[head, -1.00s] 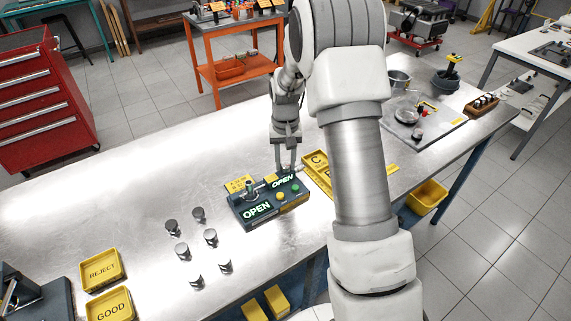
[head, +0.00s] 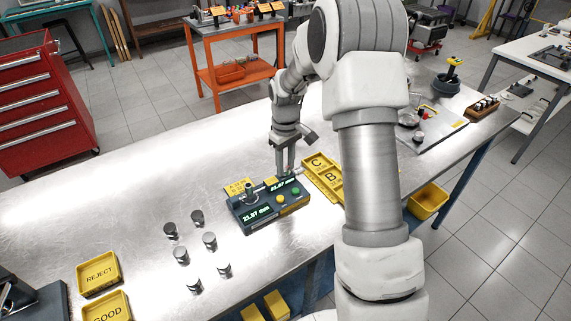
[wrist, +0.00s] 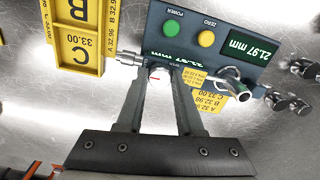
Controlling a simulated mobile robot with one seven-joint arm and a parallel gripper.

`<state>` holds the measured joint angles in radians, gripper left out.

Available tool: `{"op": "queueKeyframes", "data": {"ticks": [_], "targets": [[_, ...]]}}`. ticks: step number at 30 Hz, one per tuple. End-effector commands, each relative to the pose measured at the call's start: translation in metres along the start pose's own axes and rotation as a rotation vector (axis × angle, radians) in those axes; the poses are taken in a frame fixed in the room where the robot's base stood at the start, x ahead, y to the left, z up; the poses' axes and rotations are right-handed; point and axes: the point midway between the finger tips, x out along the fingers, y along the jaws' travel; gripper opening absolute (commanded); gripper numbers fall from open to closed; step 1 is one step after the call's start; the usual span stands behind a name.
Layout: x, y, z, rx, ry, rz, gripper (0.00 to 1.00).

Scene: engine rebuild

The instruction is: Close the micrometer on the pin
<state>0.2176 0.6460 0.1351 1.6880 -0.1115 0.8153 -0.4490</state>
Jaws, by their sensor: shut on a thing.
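The micrometer (head: 272,208) is a dark box on the steel bench, with a yellow and a green button and lit readouts of 21.97 mm. It also shows in the wrist view (wrist: 212,32), with a silver thimble (wrist: 130,58) at its left end. A metal pin (wrist: 231,78) stands in its measuring gap; the exact contact faces are too small to tell. My gripper (head: 286,170) is over the back of the micrometer. In the wrist view my gripper (wrist: 163,76) has its fingers around a small red and white part on the micrometer's slide, partly hidden by them.
Several loose metal pins (head: 181,254) stand left of the micrometer. Yellow REJECT (head: 99,273) and GOOD (head: 108,309) trays lie at the front left. A yellow lettered tray (head: 322,172) is close on the right. The bench's left middle is clear.

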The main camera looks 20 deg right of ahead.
Motion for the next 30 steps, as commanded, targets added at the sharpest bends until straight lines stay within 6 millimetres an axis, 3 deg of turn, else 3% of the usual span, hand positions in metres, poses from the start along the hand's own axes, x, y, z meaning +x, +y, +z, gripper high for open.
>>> {"op": "queueKeyframes", "data": {"ticks": [15, 16, 20, 30], "targets": [[-0.001, 0.0005, -0.0006, -0.019, 0.002, 0.002, 0.0], [-0.001, 0.0005, -0.0006, -0.019, 0.002, 0.002, 0.39], [-0.0008, 0.0004, -0.0005, -0.019, 0.001, 0.001, 0.63], [-0.002, 0.0002, -0.0003, -0.018, 0.001, 0.001, 0.66]]}}
